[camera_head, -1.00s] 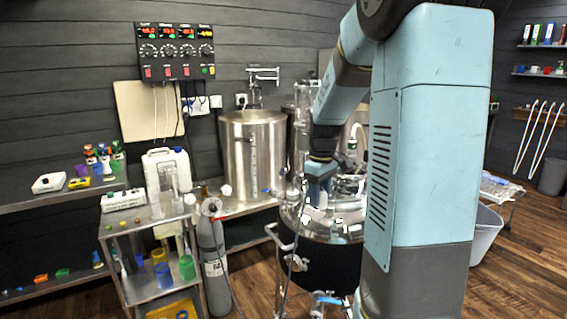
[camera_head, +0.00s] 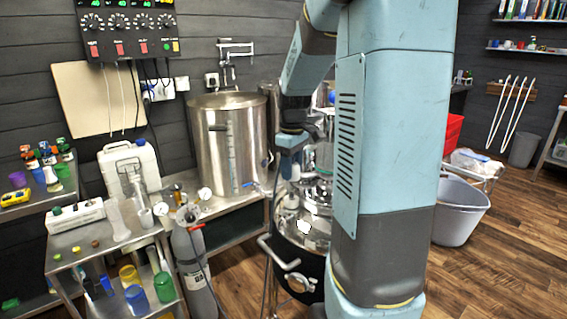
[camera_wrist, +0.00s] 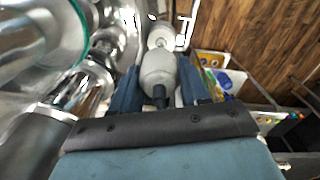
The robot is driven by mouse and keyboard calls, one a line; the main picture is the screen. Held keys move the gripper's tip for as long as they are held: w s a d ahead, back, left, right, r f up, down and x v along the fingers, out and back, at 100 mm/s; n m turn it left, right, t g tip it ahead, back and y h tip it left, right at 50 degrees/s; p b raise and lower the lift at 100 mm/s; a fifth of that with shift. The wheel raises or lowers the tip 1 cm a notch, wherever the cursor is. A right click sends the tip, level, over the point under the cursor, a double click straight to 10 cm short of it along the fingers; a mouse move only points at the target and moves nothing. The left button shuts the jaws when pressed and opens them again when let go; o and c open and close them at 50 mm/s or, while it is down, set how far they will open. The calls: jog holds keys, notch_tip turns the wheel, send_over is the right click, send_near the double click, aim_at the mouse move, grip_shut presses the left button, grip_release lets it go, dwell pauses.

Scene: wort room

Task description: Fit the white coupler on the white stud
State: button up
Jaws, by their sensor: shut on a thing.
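My gripper (camera_wrist: 158,98) is shut on a pale grey-white, rounded piece, which looks like the white coupler (camera_wrist: 158,70); a dark stub shows at its near end. Just beyond it in the wrist view is a small round white part (camera_wrist: 161,37), possibly the white stud. I cannot tell whether the two touch. In the head view my gripper (camera_head: 289,170) hangs over the shiny lid of a kettle, partly behind my arm. The coupler and the stud cannot be made out clearly there.
Shiny metal fittings (camera_wrist: 85,88) and a glass vessel lie close on the left in the wrist view. A steel tank (camera_head: 229,145) stands left of my gripper in the head view. A cart with cups (camera_head: 135,297) and a grey cylinder (camera_head: 190,250) are farther left.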

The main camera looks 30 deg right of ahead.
jog(key=shift+w+a+f, duration=0.1)
jog(key=shift+a+f, duration=0.1)
jog(key=shift+f, duration=2.65)
jog(key=shift+f, duration=0.5)
jog(key=o, duration=0.8)
jog(key=shift+r, duration=5.5)
